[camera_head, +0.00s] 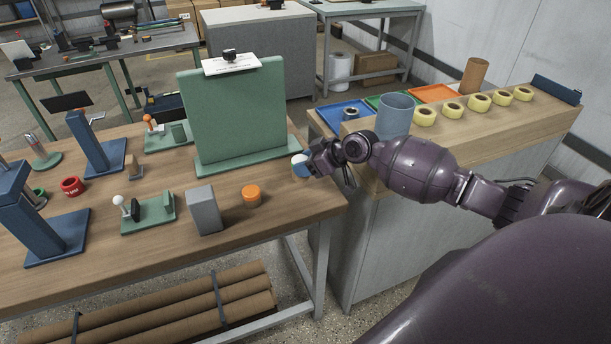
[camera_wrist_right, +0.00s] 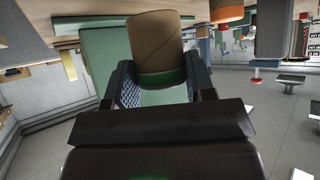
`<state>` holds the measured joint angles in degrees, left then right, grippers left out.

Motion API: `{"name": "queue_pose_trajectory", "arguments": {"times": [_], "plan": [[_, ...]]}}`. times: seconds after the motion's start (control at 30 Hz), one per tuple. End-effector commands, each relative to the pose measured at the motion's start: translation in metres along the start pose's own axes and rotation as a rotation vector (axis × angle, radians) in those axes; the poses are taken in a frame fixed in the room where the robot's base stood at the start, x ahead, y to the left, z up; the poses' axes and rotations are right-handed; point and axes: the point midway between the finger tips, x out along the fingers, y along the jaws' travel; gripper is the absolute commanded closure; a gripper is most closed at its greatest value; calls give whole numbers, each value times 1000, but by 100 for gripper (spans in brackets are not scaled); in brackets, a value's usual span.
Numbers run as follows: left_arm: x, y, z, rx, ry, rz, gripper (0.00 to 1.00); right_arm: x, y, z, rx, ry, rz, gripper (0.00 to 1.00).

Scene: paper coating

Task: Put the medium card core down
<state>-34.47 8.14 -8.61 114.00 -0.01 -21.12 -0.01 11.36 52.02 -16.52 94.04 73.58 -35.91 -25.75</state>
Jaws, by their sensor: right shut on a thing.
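My right gripper (camera_head: 308,166) is at the right edge of the wooden bench (camera_head: 275,235), close beside the green panel's base. In the right wrist view my right gripper (camera_wrist_right: 158,88) is shut on a brown card core (camera_wrist_right: 155,45) with a green band (camera_wrist_right: 162,78) around it. The core sits between the two fingers. I cannot tell whether it touches the bench. In the head view the core is mostly hidden, and a small white and blue round thing (camera_head: 300,165) shows at the fingertips. My left gripper is not in view.
A green upright panel (camera_head: 235,110) stands just left of the gripper. A grey block (camera_head: 204,211) and an orange cylinder (camera_head: 251,196) stand near the front edge. The side counter holds a blue-grey cup (camera_head: 396,116), yellow rolls (camera_head: 480,102) and a brown tube (camera_head: 474,76).

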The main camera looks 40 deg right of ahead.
Motion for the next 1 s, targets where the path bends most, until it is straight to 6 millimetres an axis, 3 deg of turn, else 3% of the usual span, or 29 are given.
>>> {"name": "queue_pose_trajectory", "arguments": {"times": [0.3,0.73,0.77,0.8,0.9,1.0], "plan": [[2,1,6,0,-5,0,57,22,-1,32,4,-1,-1,73],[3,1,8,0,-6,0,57,25,-1,37,1,0,-1,73],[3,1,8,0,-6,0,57,25,-1,37,1,-1,-1,49],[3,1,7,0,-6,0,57,25,-1,37,1,0,-1,43],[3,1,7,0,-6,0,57,25,0,36,1,0,-1,27],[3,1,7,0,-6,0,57,25,0,36,1,0,-1,25]]}}
